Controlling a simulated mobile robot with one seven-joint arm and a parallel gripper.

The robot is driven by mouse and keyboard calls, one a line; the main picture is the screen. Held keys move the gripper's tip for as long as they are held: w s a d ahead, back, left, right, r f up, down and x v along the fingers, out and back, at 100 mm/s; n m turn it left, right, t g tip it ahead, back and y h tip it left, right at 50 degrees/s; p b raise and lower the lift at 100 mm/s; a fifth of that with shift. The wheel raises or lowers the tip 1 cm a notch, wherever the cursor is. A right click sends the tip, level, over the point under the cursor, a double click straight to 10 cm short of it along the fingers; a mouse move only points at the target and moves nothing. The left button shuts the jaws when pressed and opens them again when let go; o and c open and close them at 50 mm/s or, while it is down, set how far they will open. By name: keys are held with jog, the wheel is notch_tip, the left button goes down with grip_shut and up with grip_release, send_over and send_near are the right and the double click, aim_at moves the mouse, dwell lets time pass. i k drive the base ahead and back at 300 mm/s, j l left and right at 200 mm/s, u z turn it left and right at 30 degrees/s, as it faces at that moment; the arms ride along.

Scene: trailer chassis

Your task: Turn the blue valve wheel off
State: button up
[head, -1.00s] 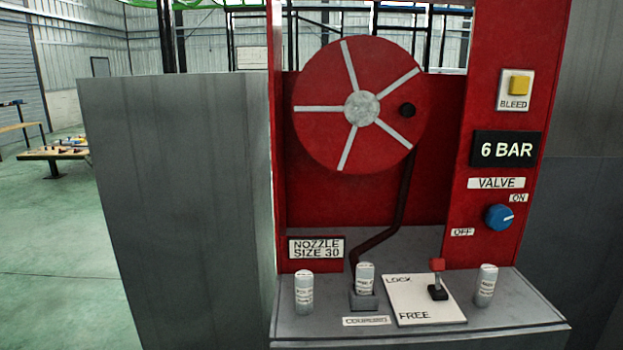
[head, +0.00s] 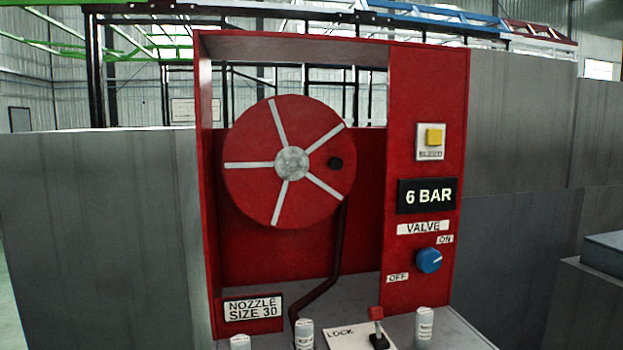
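The blue valve wheel (head: 429,261) is a round knob on the right panel of the red cabinet (head: 398,90), in the head view. A white line on it points to the upper right, toward the ON label (head: 444,239). The OFF label (head: 397,278) is at its lower left. The VALVE label (head: 424,227) is above it, and over that the display (head: 427,195) reads 6 BAR. My gripper is not in view.
A red reel (head: 288,162) with a black handle knob fills the cabinet's left part. A yellow BLEED button (head: 434,136) is above the display. Several grey cylinders and a red-tipped lever (head: 377,314) stand on the shelf below. Grey panels flank the cabinet.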

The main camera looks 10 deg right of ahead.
aim_at(430, 260)
jog(key=i+l+z, duration=0.1)
jog(key=l+z, duration=0.3)
jog(key=i+l+z, duration=0.15)
jog(key=z, duration=0.2)
jog(key=i+l+z, duration=0.15)
jog(key=l+z, duration=0.25)
jog(key=j, duration=0.1)
